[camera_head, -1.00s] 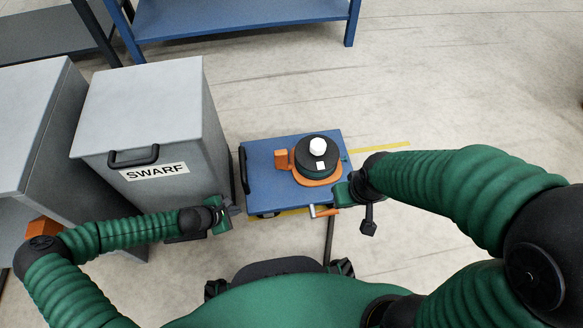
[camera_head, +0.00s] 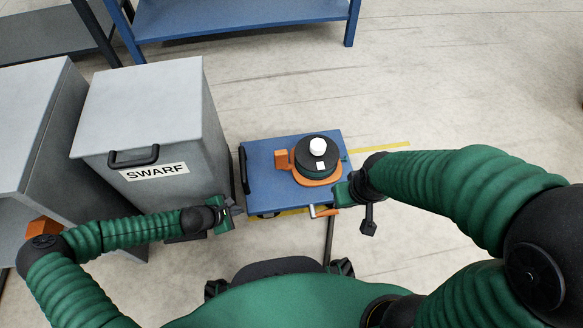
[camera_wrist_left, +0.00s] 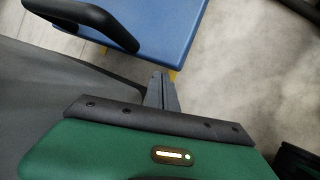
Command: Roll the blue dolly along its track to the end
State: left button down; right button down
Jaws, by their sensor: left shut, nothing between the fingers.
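The blue dolly (camera_head: 262,160) is a flat blue platform on the floor in the middle of the head view. It has a black handle (camera_head: 244,171) along its left edge and carries an orange and black round device (camera_head: 317,158) with a white top. The yellow track line (camera_head: 380,147) shows to its right. My left gripper (camera_head: 236,210) is shut and empty, just left of the dolly's near left corner. In the left wrist view its fingers (camera_wrist_left: 161,92) are together, apart from the handle (camera_wrist_left: 95,20). My right gripper (camera_head: 335,200) is at the dolly's near right corner; its fingers are unclear.
A grey bin marked SWARF (camera_head: 150,110) stands close on the dolly's left, with a grey cabinet (camera_head: 35,130) beyond it. A blue shelf (camera_head: 240,20) stands at the back. The floor right of the dolly is clear.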

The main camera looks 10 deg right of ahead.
pick_arm(q)
jog(key=shift+d+p, duration=0.3)
jog(key=shift+d, duration=1.9)
jog(key=shift+d+p, duration=0.45)
jog(key=shift+d, duration=2.15)
jog(key=shift+d+p, duration=0.4)
jog(key=shift+d, duration=2)
jog(key=shift+a, duration=0.15)
